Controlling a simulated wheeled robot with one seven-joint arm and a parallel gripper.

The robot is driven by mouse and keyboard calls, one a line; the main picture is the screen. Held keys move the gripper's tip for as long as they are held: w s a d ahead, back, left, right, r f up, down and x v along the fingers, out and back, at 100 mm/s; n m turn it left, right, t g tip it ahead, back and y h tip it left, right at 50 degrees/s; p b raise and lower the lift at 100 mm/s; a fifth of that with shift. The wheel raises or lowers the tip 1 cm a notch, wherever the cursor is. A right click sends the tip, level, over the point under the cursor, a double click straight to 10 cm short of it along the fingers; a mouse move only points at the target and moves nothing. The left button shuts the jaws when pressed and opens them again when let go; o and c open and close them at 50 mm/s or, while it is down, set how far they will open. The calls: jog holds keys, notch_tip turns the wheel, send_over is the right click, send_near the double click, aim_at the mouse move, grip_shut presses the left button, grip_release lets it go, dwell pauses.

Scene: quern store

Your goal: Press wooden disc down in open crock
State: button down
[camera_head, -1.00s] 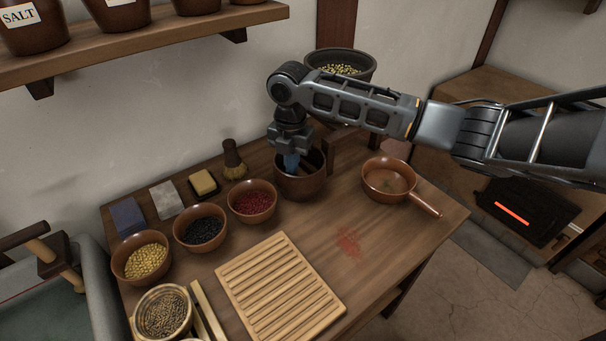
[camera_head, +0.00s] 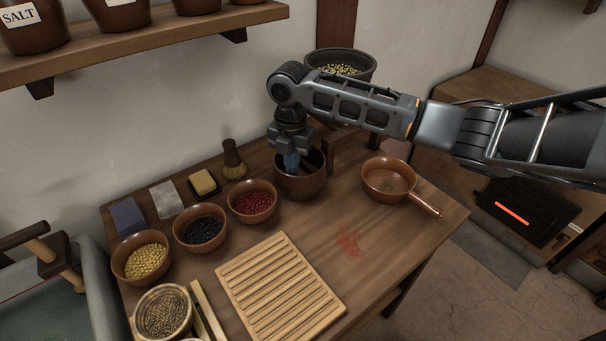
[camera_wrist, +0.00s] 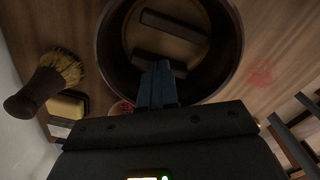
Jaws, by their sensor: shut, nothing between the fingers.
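The open crock (camera_head: 301,187) is a round dark brown pot at the back of the wooden table. Its rim (camera_wrist: 233,48) fills the upper middle of the wrist view. Inside lies the wooden disc (camera_wrist: 187,47), lighter brown, with two dark bars across its top. My gripper (camera_head: 291,163) points down into the crock's mouth. Its blue fingers (camera_wrist: 157,72) are shut and empty, and their tips are over the disc near the closer bar. I cannot tell whether they touch it. In the head view my gripper and the crock's wall hide most of the disc.
A bowl of red beans (camera_head: 252,202) stands close at the crock's left, with a brush (camera_head: 233,160) behind it. A handled pan (camera_head: 389,181) stands to the right. A slatted board (camera_head: 279,287) lies in front. The table right of the board is clear, with a red stain.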

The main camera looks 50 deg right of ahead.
jog(key=shift+s+a+f, duration=0.1)
jog(key=shift+s+f, duration=0.05)
jog(key=shift+f, duration=0.1)
notch_tip(320, 180, up, 10)
jog(key=p, duration=0.8)
jog(key=shift+r, duration=0.15)
dwell(0.5)
